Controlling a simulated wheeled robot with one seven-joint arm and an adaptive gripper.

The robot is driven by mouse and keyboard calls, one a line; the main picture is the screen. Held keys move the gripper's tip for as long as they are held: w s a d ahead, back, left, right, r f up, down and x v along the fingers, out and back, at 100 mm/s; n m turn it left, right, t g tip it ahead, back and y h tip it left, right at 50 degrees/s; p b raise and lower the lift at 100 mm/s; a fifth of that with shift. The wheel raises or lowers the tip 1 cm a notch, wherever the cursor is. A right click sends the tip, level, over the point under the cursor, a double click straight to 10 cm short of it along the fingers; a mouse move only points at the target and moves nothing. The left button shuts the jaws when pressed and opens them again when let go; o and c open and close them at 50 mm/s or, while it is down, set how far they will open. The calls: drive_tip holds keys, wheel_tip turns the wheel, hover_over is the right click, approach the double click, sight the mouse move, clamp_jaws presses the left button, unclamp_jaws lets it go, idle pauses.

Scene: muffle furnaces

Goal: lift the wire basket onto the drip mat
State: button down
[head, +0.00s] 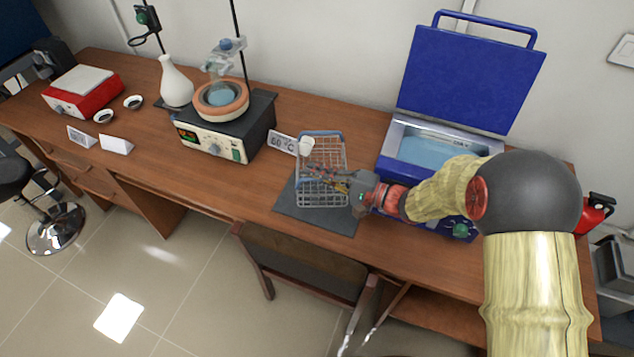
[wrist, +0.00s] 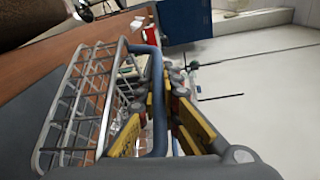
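The wire basket (head: 322,165) is a silver wire cage with blue bars, over the dark drip mat (head: 340,222). I cannot tell whether its base touches the mat. My gripper (head: 318,178) reaches in from the right and overlaps the basket's near side. In the wrist view the basket (wrist: 85,105) lies left of my yellow-padded fingers (wrist: 160,100). Its blue handle bar runs between them. The fingers converge towards their tips, but whether they press on the bar is unclear. The mat (wrist: 35,105) shows dark behind the basket.
A blue bath (head: 440,145) with its lid (head: 468,78) raised stands right of the basket. A small label sign (head: 282,143) stands close on the left. A hotplate (head: 225,135) with a dish and stand is further left. A chair (head: 305,265) stands at the front edge.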

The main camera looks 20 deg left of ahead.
sight(315, 190)
drive_tip(key=shift+w, duration=0.2)
drive_tip(key=shift+w+f, duration=0.2)
drive_tip(key=shift+s+f, duration=0.15)
drive_tip(key=shift+f, duration=0.2)
drive_tip(key=shift+f+b, duration=1.25)
drive_tip(key=shift+f, duration=1.85)
wheel_tip(315, 190, down, 6)
drive_tip(key=b, duration=0.3)
drive_tip(key=shift+f, duration=0.25)
drive_tip(key=shift+f+b, duration=0.6)
drive_tip(key=shift+f, duration=0.05)
